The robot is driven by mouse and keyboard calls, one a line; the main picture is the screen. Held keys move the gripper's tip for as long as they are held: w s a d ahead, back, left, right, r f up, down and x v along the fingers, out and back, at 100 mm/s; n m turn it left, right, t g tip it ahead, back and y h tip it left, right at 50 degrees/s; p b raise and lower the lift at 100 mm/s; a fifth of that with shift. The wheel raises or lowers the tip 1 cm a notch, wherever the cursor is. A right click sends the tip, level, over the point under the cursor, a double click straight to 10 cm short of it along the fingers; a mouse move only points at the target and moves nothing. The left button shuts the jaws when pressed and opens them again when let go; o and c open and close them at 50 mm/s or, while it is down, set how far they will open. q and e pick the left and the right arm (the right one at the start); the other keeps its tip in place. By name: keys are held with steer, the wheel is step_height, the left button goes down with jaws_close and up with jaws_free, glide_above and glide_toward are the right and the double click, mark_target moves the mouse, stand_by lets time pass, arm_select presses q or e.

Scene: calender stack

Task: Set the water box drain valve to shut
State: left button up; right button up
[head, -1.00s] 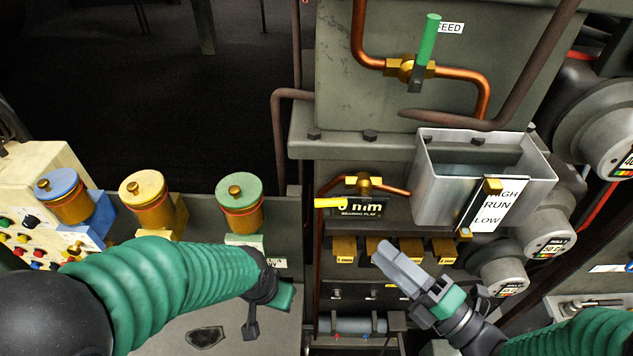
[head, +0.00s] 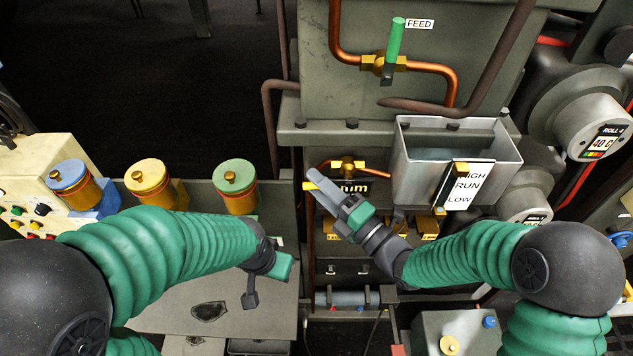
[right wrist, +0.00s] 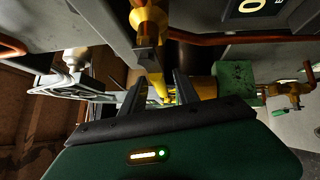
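The water box (head: 412,178) is an open grey metal box with a HIGH/RUN/LOW plate on its front. Left of it, a brass drain valve (head: 348,165) sits on a copper pipe. Its yellow lever (head: 309,186) points left, roughly along the pipe, partly hidden by my right gripper (head: 314,179). In the right wrist view, the yellow lever (right wrist: 155,82) shows between the two dark fingers of my right gripper (right wrist: 160,92), which stand apart; I cannot tell whether they touch it. My left gripper (head: 270,278) hangs low at left; its fingers are not clear.
A feed valve with a green lever (head: 396,40) stands upright above. Blue (head: 72,182), yellow (head: 148,182) and green (head: 235,190) capped pots stand at left. Roll gauges (head: 597,130) are at right. A label and brass blocks (head: 425,226) lie close around my right gripper.

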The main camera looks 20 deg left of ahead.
steer(key=shift+d, duration=0.25)
steer(key=shift+w, duration=0.1)
steer(key=shift+c, duration=1.1)
steer(key=shift+a, duration=0.4)
steer(key=c, duration=0.5)
steer(key=shift+s+a, duration=0.2)
steer(key=shift+a, duration=0.05)
jaws_close()
steer(key=shift+d+f, duration=0.15)
steer(key=shift+f, duration=0.1)
